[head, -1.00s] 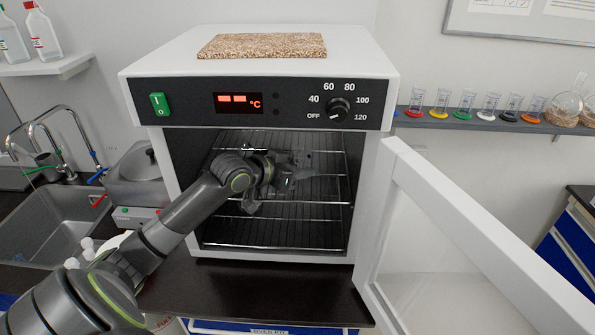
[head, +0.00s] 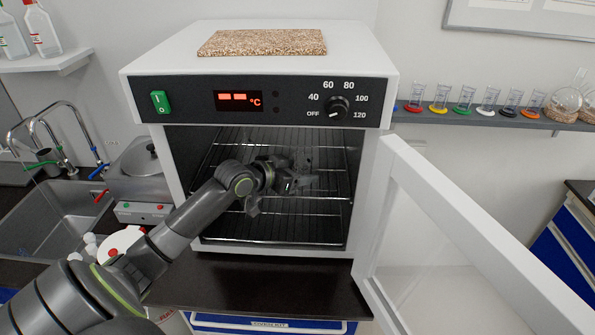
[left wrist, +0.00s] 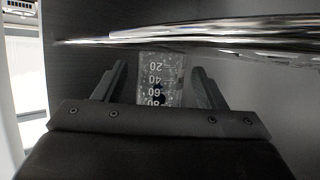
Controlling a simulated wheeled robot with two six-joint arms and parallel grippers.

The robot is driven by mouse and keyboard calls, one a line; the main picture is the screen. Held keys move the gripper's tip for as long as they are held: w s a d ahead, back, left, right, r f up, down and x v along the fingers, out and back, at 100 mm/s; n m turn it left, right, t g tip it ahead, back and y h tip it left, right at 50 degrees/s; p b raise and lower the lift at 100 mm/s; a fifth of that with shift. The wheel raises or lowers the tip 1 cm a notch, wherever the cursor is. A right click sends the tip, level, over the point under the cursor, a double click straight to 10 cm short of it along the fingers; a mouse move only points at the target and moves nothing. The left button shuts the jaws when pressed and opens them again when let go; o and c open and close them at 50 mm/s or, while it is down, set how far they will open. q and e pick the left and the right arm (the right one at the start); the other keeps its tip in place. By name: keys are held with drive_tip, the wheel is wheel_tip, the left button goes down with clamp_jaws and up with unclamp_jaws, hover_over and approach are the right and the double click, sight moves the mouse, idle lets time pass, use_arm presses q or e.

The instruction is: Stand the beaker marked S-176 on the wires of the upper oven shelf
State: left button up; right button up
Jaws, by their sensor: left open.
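My left gripper (head: 303,178) reaches through the open oven front, at about the height of the upper shelf. In the left wrist view, a clear glass beaker (left wrist: 160,80) with white graduation marks stands between the open fingers (left wrist: 160,88). A gap shows on each side of it. Its low-number end is by a shiny wire rod (left wrist: 240,34), probably the shelf's. I cannot read a code on it or tell if it touches the wires. In the head view the beaker cannot be made out clearly behind the gripper. The upper oven shelf (head: 335,196) is a wire rack. My right gripper is out of view.
The oven door (head: 392,240) stands open to the right. A lower wire shelf (head: 300,240) lies beneath. The side walls and control panel (head: 260,102) frame the opening around my arm. A sink (head: 45,220) and a heating bath (head: 140,180) are at left.

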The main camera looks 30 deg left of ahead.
use_arm(q)
drive_tip(key=shift+r, duration=0.2)
drive_tip(key=shift+s+a, duration=0.15)
drive_tip(key=shift+s, duration=0.2)
drive_tip(key=v, duration=1.1)
